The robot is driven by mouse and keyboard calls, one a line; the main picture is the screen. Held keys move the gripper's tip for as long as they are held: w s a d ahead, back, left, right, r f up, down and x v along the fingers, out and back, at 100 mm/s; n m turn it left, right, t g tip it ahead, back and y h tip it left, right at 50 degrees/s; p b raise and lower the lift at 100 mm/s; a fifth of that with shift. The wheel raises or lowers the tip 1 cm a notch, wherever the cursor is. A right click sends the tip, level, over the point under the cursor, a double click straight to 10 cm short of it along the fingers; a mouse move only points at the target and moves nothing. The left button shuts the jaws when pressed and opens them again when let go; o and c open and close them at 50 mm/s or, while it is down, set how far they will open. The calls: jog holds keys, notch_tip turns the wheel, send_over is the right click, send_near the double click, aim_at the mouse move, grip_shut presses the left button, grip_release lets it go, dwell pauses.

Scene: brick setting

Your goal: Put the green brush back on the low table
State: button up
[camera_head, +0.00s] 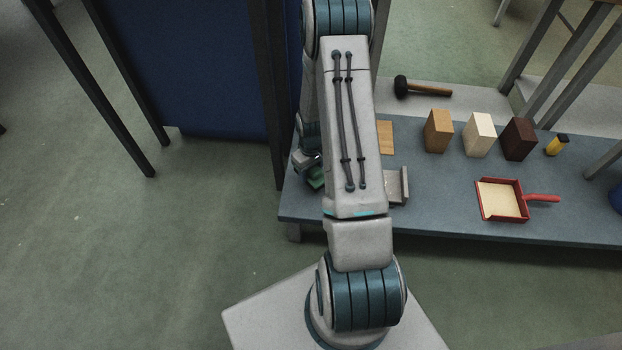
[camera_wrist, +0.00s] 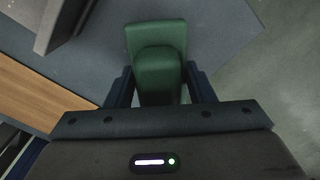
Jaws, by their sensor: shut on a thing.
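The green brush (camera_wrist: 157,60) is between the fingers of my gripper (camera_wrist: 160,88) in the wrist view, and the fingers are shut on it. The low table (camera_head: 430,210) is blue-grey and long. In the head view, a little of the green brush (camera_head: 316,178) shows at the table's left end, beside my arm. My arm hides most of the gripper there. In the wrist view the table top (camera_wrist: 210,25) lies beneath the brush, with its edge and the floor to the right. I cannot tell whether the brush touches the table.
A wooden board (camera_head: 385,137) and a grey angled piece (camera_head: 398,186) are close to my arm. Tan (camera_head: 438,131), cream (camera_head: 479,135) and dark brown (camera_head: 517,139) blocks, a yellow item (camera_head: 556,145) and a red dustpan (camera_head: 502,200) stand farther right. A mallet (camera_head: 422,88) lies behind.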

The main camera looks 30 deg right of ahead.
aim_at(311, 177)
jog(key=shift+f+b, duration=0.7)
jog(key=shift+f, duration=1.1)
jog(key=shift+f, duration=0.15)
jog(key=o, duration=0.9)
jog(key=shift+o, duration=0.2)
